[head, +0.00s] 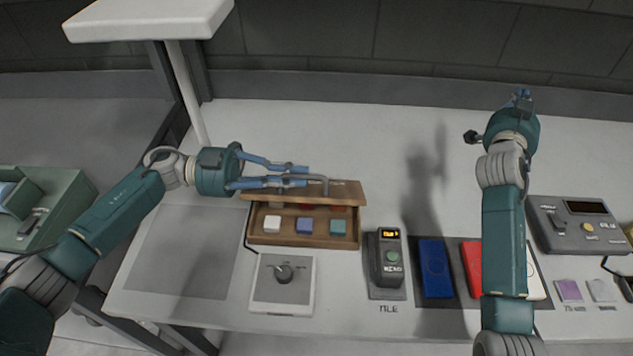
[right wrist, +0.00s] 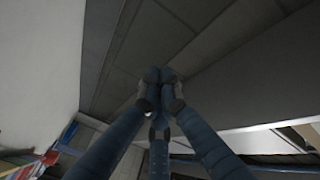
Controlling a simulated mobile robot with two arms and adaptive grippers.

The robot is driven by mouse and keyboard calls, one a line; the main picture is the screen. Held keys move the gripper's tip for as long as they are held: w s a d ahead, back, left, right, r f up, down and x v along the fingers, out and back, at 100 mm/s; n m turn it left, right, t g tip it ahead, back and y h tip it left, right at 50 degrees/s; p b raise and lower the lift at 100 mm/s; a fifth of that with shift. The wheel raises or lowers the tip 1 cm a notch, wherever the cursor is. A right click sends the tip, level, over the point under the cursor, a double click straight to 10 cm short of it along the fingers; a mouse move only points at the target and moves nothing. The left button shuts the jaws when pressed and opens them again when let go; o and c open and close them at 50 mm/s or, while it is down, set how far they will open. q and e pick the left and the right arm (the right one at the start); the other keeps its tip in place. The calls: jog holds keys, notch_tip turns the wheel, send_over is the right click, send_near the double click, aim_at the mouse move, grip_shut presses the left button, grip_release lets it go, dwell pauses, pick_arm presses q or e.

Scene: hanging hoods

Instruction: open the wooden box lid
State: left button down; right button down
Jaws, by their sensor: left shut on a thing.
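The wooden box (head: 303,240) stands on the white table, left of centre, with its interior showing. Inside lie a white, a blue and a teal block, and part of something red shows under the lid. The wooden lid (head: 346,191) is tilted up above the back of the box. It has a grey bar handle. My left gripper (head: 304,175) reaches in from the left and is shut on the lid handle (head: 325,181). My right gripper (head: 521,97) is raised over the table's right side, away from the box. Its fingertips meet in the right wrist view (right wrist: 159,76), with nothing between them.
A white dial panel (head: 283,299) is in front of the box. A dark device (head: 386,265) with a green button is right of it. Blue (head: 434,268) and red (head: 470,262) items lie further right. A grey console (head: 577,236) stands at the right. The back middle is clear.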

jog(key=w+a+r+n+t+y, duration=0.25)
jog(key=a+n+y, duration=0.35)
jog(key=a+y, duration=0.7)
jog(key=w+a+r+n+t+y, duration=0.1)
jog(key=a+r+n+t+y, duration=0.4)
jog(key=a, duration=1.4)
jog(key=s+a+r+n+g+y, duration=0.2)
jog(key=s+a+n+g, duration=1)
jog(key=s+n+g, duration=0.45)
jog(key=s+a+r+n+g+y, duration=0.25)
jog(key=s+a+n+g, duration=0.85)
jog(key=s+n+g, duration=0.6)
jog(key=n+t+h, duration=0.2)
jog(key=t+h, duration=0.8)
jog(key=h, duration=0.4)
send_near(317, 197)
jog(key=s+r, duration=0.1)
jog(key=s, duration=0.3)
jog(key=w+f, duration=0.1)
jog(key=f, duration=0.1)
jog(key=w+f, duration=0.1)
jog(key=f, duration=0.2)
jog(key=w+f, duration=0.1)
jog(key=f, duration=0.1)
jog(key=shift+f, duration=0.25)
jog(key=shift+w+r, duration=0.2)
jog(key=shift+w, duration=0.25)
